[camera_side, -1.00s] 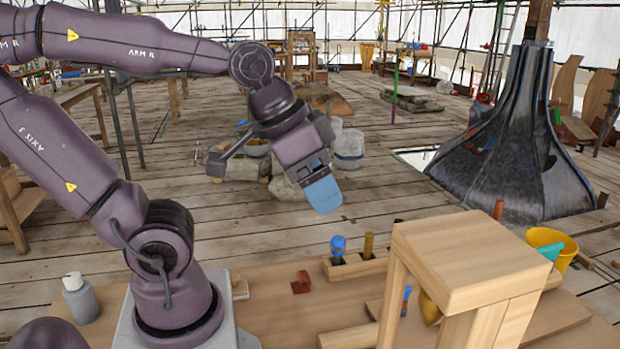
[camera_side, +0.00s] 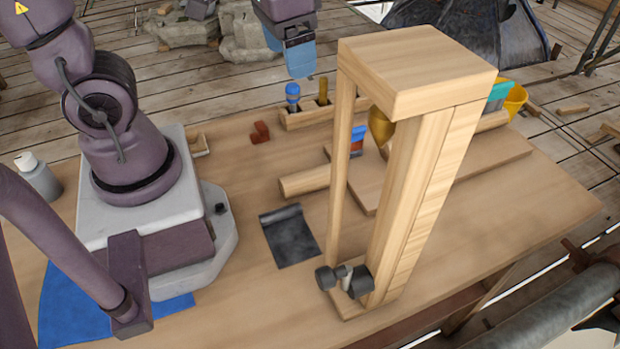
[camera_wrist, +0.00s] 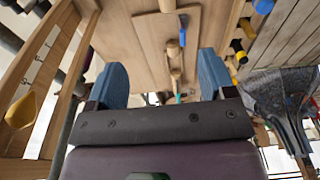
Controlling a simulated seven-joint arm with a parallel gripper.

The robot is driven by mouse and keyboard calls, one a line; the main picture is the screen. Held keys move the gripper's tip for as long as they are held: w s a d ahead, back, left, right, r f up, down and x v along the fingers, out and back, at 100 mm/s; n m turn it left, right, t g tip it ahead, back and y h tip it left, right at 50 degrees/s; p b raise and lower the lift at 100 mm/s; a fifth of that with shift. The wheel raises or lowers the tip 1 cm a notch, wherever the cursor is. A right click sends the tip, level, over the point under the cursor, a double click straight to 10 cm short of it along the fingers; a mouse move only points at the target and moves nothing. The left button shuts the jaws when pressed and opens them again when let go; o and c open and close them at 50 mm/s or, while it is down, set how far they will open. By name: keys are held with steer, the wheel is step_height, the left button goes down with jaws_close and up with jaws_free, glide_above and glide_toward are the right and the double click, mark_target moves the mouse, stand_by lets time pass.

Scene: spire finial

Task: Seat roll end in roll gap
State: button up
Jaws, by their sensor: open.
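My gripper (camera_side: 303,62) has blue fingers and hangs above the far edge of the bench. In the wrist view its two fingers (camera_wrist: 161,80) are wide apart with nothing between them. A round wooden roll piece (camera_side: 305,180) lies on the bench at the left end of a flat board (camera_side: 365,188). Another round wooden piece (camera_side: 493,121) shows at the board's right side. The stretch between them is largely hidden by the wooden frame, so I cannot tell the gap clearly. The board also shows in the wrist view (camera_wrist: 160,35).
A tall wooden frame (camera_side: 420,65) with a hanging brass bob (camera_side: 381,125) stands at the front. Two dark rollers (camera_side: 345,280) sit at its foot. A dark sheet (camera_side: 290,240) lies left of it. A rack (camera_side: 330,112) holds blue and yellow tools. A red block (camera_side: 260,132) is nearby.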

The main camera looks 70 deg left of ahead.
mark_target(312, 172)
steer(key=w+a+f+g, duration=0.1)
steer(key=w+f+g, duration=0.2)
steer(key=w+f, duration=0.35)
steer(key=w+f+g, duration=0.3)
steer(key=f, duration=0.7)
steer(key=x, duration=1.2)
steer(key=shift+s+a, duration=0.25)
steer(key=shift+s, duration=0.2)
steer(key=shift+r, duration=0.1)
steer(key=c, duration=1.1)
steer(key=shift+r, duration=0.15)
